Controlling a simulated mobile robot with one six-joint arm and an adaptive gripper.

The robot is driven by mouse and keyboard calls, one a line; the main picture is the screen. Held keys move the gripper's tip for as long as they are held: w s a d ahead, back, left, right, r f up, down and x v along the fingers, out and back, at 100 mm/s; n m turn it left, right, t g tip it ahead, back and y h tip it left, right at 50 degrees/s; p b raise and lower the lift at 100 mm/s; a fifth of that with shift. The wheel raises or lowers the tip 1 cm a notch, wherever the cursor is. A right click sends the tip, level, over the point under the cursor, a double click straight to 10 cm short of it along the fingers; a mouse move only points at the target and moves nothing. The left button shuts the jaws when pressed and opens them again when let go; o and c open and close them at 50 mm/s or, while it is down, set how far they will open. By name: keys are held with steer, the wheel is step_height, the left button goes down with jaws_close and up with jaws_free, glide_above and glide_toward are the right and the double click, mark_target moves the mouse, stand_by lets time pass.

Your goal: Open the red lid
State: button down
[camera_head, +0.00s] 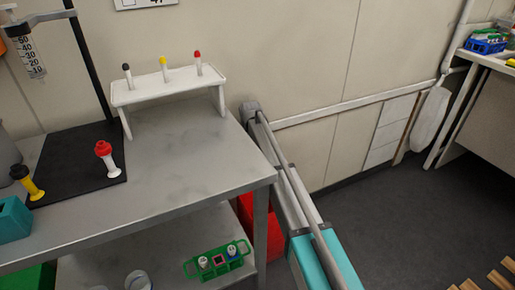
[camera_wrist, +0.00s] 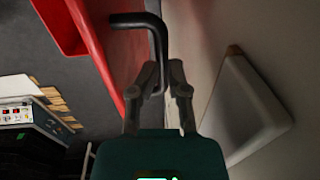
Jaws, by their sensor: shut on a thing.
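In the wrist view my gripper (camera_wrist: 164,72) is shut on a black bar handle (camera_wrist: 154,32). The handle is fixed to a red panel, which looks like the red lid (camera_wrist: 124,50). A brighter red edge runs along the panel's left side. Another red part (camera_wrist: 58,22), perhaps the container's wall, shows at the upper left; how it joins the lid is unclear. In the head view a red container (camera_head: 258,228) shows partly beside the metal table's leg. The arm hides much of it. My gripper cannot be made out there.
The metal table (camera_head: 180,170) stands left of my arm, with a white rack (camera_head: 170,92) on top. A green tube rack (camera_head: 190,270) is on its lower shelf. A pale wall stands behind. Dark floor (camera_head: 400,220) is open to the right, with wooden slats lower right.

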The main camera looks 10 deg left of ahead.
steer(key=shift+s+a+f, duration=0.15)
steer(key=shift+a+f, duration=0.05)
steer(key=shift+f, duration=0.4)
steer(key=c, duration=0.9)
jaws_free()
steer(key=shift+w, duration=0.2)
steer(key=shift+o, duration=1.1)
steer(key=shift+w, duration=0.1)
